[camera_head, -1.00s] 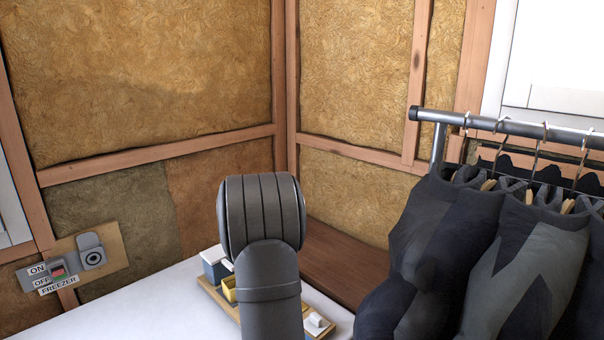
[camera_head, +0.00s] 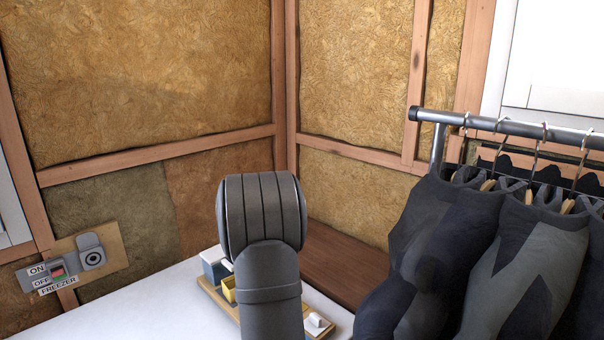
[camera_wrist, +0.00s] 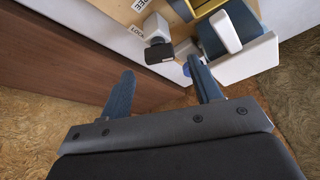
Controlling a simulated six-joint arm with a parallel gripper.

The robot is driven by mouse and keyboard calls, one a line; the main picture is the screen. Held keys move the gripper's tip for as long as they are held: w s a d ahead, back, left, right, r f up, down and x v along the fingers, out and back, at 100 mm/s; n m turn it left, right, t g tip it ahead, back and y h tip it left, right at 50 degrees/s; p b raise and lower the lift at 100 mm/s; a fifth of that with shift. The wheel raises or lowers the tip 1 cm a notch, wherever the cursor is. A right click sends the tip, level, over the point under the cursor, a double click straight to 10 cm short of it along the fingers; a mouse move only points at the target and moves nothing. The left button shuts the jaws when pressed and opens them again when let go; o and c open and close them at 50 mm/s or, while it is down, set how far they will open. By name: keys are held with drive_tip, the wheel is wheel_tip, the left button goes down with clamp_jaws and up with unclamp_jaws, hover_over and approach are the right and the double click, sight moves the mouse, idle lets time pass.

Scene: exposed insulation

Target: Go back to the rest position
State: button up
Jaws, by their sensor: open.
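My gripper (camera_wrist: 163,88) shows in the wrist view with its two blue-grey fingers apart and nothing between them. In the head view my arm stands upright in the middle and hides part of the wooden board behind it; the gripper's fingers do not show there. In the wrist view the fingers point toward a wooden board with small items on it. A small white block with a dark end (camera_wrist: 158,38) and a blue-and-white container (camera_wrist: 230,40) lie beyond the fingertips, seemingly apart from them.
The wooden board (camera_head: 212,291) lies on a white surface (camera_head: 150,310), with a yellow item (camera_head: 229,288) and a blue-and-white box (camera_head: 214,264). Dark wetsuits (camera_head: 520,260) hang from a metal rail (camera_head: 500,125) at right. A freezer switch panel (camera_head: 75,265) is on the left wall. The white surface's left part is clear.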

drive_tip(key=v, duration=1.4)
drive_tip(key=x, duration=1.7)
drive_tip(key=shift+w+f, duration=0.15)
drive_tip(key=shift+f, duration=0.2)
drive_tip(key=shift+a+r+m+h, duration=0.1)
drive_tip(key=shift+m+h, duration=0.35)
drive_tip(key=shift+m, duration=0.7)
drive_tip(key=shift+a+m+h, duration=0.1)
drive_tip(key=shift+m+h, duration=0.35)
drive_tip(key=shift+m, duration=0.7)
drive_tip(key=shift+r, duration=0.15)
drive_tip(key=d+v, duration=0.1)
drive_tip(key=v, duration=1.6)
drive_tip(key=shift+s+a, duration=0.25)
drive_tip(key=shift+a, duration=0.05)
